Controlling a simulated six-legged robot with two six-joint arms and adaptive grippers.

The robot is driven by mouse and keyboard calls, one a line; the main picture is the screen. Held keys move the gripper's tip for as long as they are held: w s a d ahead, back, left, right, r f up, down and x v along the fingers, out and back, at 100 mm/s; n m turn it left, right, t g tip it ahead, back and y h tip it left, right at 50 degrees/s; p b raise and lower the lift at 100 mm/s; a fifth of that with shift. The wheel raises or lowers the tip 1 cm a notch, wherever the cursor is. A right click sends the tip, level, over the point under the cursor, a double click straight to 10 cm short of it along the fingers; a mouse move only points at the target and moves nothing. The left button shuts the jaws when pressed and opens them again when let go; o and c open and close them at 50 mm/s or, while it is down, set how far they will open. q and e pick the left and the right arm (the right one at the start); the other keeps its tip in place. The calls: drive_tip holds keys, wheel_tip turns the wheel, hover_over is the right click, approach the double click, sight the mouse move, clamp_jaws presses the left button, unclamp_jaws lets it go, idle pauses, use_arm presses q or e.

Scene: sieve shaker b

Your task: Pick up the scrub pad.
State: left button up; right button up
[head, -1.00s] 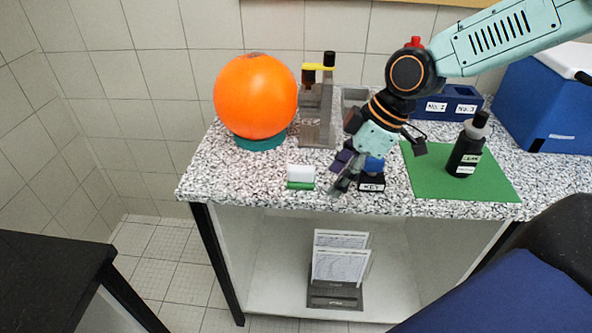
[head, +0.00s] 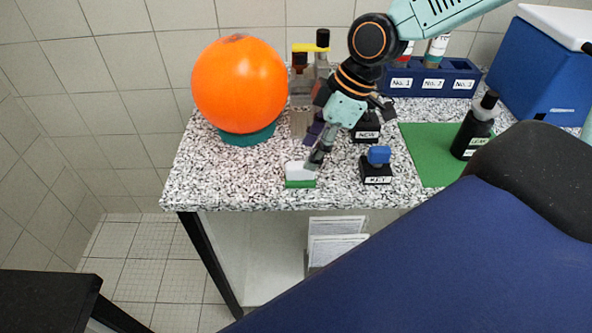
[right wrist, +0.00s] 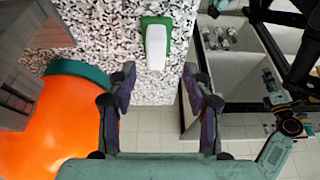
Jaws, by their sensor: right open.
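The scrub pad (head: 300,182), white on top with a green layer below, lies on the speckled counter (head: 240,185) close to its front edge. My right gripper (head: 314,163) is above and just beside the pad, covering a little of its right end in the head view. In the right wrist view, the pad (right wrist: 155,45) lies beyond the open fingertips (right wrist: 159,76), roughly in line with the gap between them. The gripper holds nothing. My left gripper is not in view.
An orange ball (head: 238,85) on a teal ring stands left of the pad. A small black block with a blue top (head: 378,157) stands to its right, near a green mat (head: 425,150) with a dark bottle (head: 474,128). A blue rack (head: 430,80) stands behind.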

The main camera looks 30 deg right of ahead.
sight(301, 165)
drive_tip(key=shift+x, duration=1.05)
drive_tip(key=b+x, duration=0.2)
drive_tip(key=x, duration=0.1)
drive_tip(key=shift+w+d+f, duration=0.1)
drive_tip(key=shift+f, duration=0.2)
drive_tip(key=shift+w+f+b, duration=0.3)
drive_tip(key=shift+f+b, duration=0.05)
drive_tip(key=shift+f, duration=0.05)
drive_tip(key=shift+s+r, duration=0.1)
drive_tip(key=shift+s, duration=0.05)
drive_tip(key=shift+c, duration=0.8)
drive_tip(key=c, duration=0.5)
clamp_jaws()
